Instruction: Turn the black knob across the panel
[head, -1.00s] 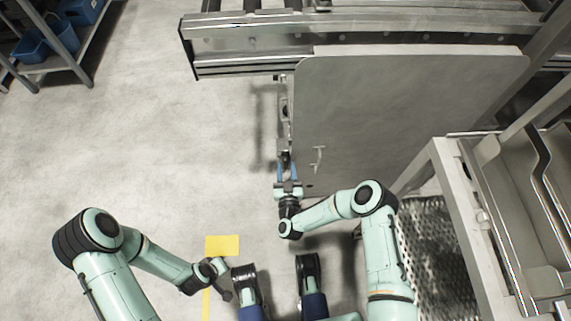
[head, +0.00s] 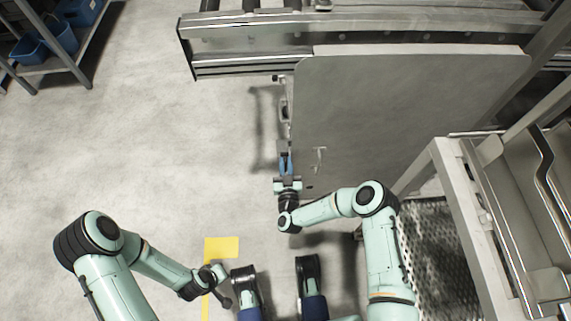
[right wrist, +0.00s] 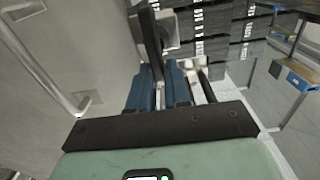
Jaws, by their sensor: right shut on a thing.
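The black knob (right wrist: 150,35) is a dark upright bar in front of a pale grey mount in the right wrist view. Its lower end sits between the blue fingers of my right gripper (right wrist: 160,82), which is shut on it. In the head view my right gripper (head: 285,160) is beside the left edge of the large grey panel (head: 410,120). The knob is mostly hidden there by the fingers and arm. My left gripper (head: 222,287) is low in the head view, away from the panel, and its jaws are too unclear to read.
A metal handle (head: 319,160) stands on the panel close to the right gripper. A metal conveyor frame (head: 240,67) runs along the back. A grey machine frame (head: 455,190) stands at right. Blue bins (head: 32,47) sit on a shelf. The floor at left is clear.

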